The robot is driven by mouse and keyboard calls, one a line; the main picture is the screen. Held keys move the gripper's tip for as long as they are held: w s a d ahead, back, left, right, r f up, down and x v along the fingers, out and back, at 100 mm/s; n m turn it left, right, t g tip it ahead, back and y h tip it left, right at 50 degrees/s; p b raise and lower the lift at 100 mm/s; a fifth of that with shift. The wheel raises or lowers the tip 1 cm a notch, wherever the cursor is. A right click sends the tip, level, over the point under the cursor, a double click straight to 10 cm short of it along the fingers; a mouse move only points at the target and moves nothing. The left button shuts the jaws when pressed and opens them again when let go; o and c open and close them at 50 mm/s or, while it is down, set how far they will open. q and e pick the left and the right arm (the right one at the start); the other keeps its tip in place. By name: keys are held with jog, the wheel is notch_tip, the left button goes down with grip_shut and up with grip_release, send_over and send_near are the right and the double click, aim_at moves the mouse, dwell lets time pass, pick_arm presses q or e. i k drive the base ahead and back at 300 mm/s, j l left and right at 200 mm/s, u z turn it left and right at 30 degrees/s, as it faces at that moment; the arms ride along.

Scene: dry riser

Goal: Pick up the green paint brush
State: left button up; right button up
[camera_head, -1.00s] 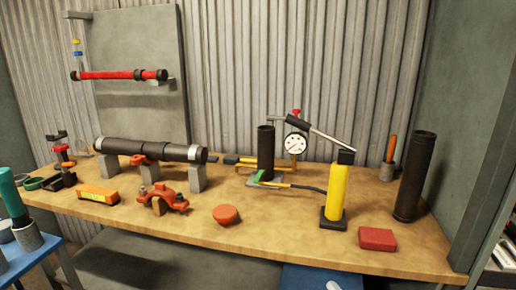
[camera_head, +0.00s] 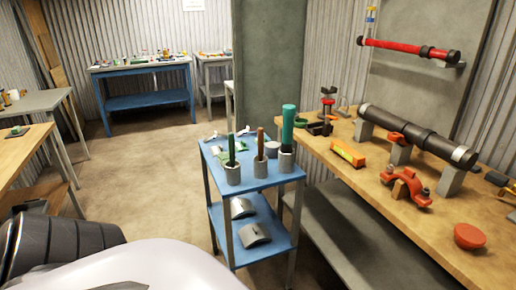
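A thin dark green handle (camera_head: 231,149) stands upright in a grey cup (camera_head: 233,175) at the front left of the small blue cart's top. It looks like the green paint brush; its lower end is hidden in the cup. A thicker teal-green cylinder (camera_head: 287,124) stands in another grey cup (camera_head: 286,160) at the cart's right side. A brown-orange handle (camera_head: 260,141) stands in a third cup (camera_head: 260,168) between them. Neither gripper is in view; only part of my own body shows at the lower left.
The blue cart (camera_head: 260,183) has a lower shelf with two grey curved pieces (camera_head: 255,234). A wooden workbench (camera_head: 440,225) with a black pipe (camera_head: 420,137) and red clamps stands close on its right. Open floor (camera_head: 150,165) lies left of the cart.

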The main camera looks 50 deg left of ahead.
aim_at(231, 140)
jog(key=u, duration=1.9)
jog(key=z, duration=2.45)
jog(key=u, duration=2.15)
